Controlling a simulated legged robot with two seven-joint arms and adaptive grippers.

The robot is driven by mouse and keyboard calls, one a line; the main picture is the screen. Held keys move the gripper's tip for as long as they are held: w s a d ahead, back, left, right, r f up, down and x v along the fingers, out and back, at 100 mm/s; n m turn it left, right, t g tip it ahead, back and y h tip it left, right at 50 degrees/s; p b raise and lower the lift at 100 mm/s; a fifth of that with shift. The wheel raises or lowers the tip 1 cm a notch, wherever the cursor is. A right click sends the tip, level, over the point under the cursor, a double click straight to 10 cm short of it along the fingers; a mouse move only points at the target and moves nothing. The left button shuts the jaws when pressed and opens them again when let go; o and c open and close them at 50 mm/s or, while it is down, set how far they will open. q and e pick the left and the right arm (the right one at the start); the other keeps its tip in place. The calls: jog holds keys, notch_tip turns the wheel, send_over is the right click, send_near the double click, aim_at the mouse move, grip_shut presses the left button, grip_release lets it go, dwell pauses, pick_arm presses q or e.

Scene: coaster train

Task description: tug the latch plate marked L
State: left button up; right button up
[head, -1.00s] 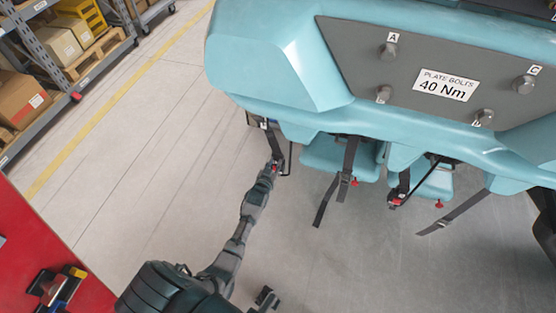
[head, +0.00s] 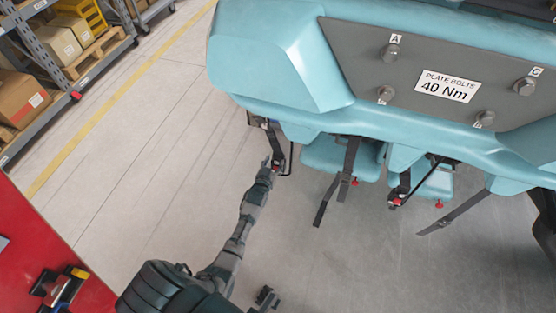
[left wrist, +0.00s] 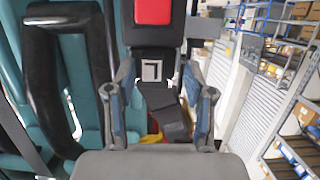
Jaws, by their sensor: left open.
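The latch plate (left wrist: 152,70) carries a white label with a dark mark that looks like a turned L. It sits just beyond my fingertips in the left wrist view, below a red button (left wrist: 152,12) on a dark buckle. My left gripper (left wrist: 158,92) is open, with one finger to each side of the space below the label. I see no contact. In the head view my left gripper (head: 267,168) is beside the leftmost hanging buckle under the teal car (head: 265,65); the label is too small to see there.
A black handle loop (left wrist: 65,80) stands close left of the gripper in the left wrist view. Other straps (head: 335,190) and buckles (head: 398,195) hang to the right. Shelving (head: 50,70) stands far left. The floor left of the arm is clear.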

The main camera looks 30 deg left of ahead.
pick_arm(q)
jog(key=v, duration=1.2)
jog(key=s+d+f+m+g+h+p, duration=0.25)
jog(key=s+d+f+g+p, duration=0.35)
jog(key=s+f, duration=0.55)
jog(key=s+d+f+g, duration=0.2)
jog(key=s+f, duration=0.2)
jog(key=s, duration=0.3)
jog(key=s+d+f+m+g+h, duration=0.1)
jog(key=s+d+f+g, duration=0.1)
jog(key=s+f, duration=0.2)
jog(key=s+d+f+m+g+p, duration=0.1)
jog(key=s+d+f+g, duration=0.2)
jog(key=s, duration=0.7)
jog(key=shift+s+f, duration=0.3)
jog(key=shift+f, duration=0.7)
pick_arm(e)
jog(key=s+f, duration=0.3)
jog(key=f, duration=1.7)
jog(key=shift+s+d+f+g, duration=0.2)
jog(key=shift+f+g, duration=0.1)
jog(key=shift+f, duration=0.1)
